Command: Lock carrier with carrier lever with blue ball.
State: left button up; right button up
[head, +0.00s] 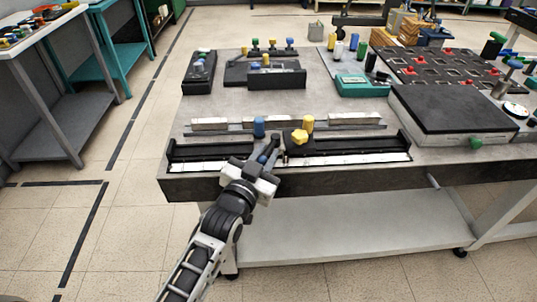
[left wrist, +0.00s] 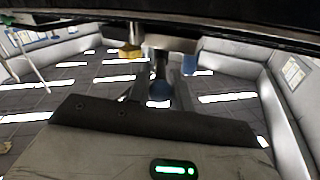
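The long dark carrier rail (head: 200,150) lies along the table's front edge. On it is a carrier with a yellow knob (head: 299,137); the knob also shows in the left wrist view (left wrist: 130,51). The carrier lever ends in a blue ball (left wrist: 160,91), which also shows in the head view (head: 262,158). My left gripper (head: 268,154) is at the rail's front, its open fingers on either side of the blue ball. Whether they touch it cannot be told. The gripper partly hides the lever. My right gripper is not in view.
A blue peg (head: 259,127) and a yellow peg (head: 307,122) stand just behind the rail. A black-topped box (head: 455,108) with a green knob is to the right. A teal box (head: 362,86) and black fixtures (head: 276,79) stand farther back. The grey tabletop between is partly clear.

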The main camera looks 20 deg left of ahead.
pick_arm(q)
jog(key=o, duration=0.4)
jog(key=shift+w+a+r, duration=0.1)
jog(key=shift+r, duration=0.1)
jog(key=shift+f, duration=0.1)
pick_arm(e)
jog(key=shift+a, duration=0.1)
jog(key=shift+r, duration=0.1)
pick_arm(q)
jog(key=shift+s, duration=0.2)
jog(key=s+a, duration=0.1)
jog(key=s, duration=1.4)
jog(key=shift+s+a+b, duration=0.15)
jog(key=shift+s+b, duration=0.15)
jog(key=shift+b, duration=0.15)
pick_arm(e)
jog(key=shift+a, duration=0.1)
